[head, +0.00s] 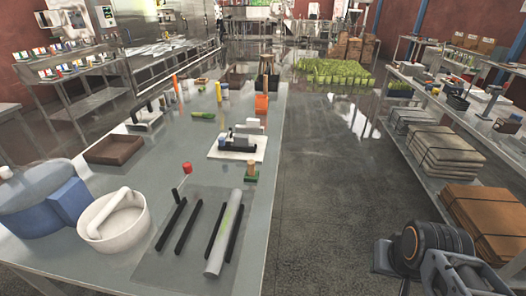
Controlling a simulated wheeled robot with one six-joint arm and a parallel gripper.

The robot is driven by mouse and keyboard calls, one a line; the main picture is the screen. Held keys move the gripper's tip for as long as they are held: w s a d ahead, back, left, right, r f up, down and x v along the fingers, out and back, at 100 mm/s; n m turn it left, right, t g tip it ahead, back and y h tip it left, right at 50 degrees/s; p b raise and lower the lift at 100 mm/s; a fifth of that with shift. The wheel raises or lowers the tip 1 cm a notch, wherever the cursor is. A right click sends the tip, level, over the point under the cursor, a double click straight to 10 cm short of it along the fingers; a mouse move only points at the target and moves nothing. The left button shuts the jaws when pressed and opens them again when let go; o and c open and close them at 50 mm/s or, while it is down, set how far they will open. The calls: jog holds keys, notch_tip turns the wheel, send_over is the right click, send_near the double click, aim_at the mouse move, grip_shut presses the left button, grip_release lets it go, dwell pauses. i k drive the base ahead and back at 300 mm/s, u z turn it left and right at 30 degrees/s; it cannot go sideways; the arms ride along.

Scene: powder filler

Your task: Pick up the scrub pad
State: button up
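I cannot tell for sure which thing is the scrub pad. A small flat green and yellow piece (203,115) lies on the long grey table (262,215), past the middle, and may be the scrub pad. A green block with a wooden-coloured upright part (251,174) stands nearer, close to the table's right edge. Part of my arm shows at the lower right, over the floor and well apart from both things. My gripper's fingers cannot be made out.
On the table are a white round tub (112,240), a blue container (70,203), a brown tray (114,150), a white board (239,147) with dark parts, and a clear sheet with several bars. Shelves with stacked sheets (445,150) stand right. The aisle floor (320,170) between is clear.

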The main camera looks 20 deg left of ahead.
aim_at(251, 175)
jog(key=i, duration=2.9)
jog(key=u, duration=4.25)
